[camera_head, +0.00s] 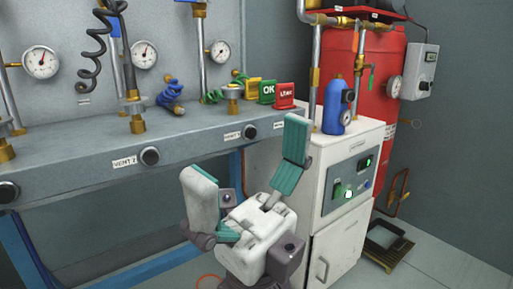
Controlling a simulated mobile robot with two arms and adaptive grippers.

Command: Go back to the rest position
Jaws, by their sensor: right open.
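My right gripper (243,165) shows large in the lower middle of the head view. Its two teal-padded fingers stand wide apart and point up. Nothing is between them. It is in front of the grey bench (75,160), and its right finger overlaps the edge of the white cabinet (342,212). I cannot tell from this view whether it touches either one. My left gripper is not in the frame.
Gauges, valves and coiled hoses line the bench's back panel (180,60). Yellow, green "OK" (267,92) and red (285,95) blocks stand at its right end. A blue bottle (333,105) stands on the cabinet. A red tank (378,100) is behind. Floor at right is mostly clear.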

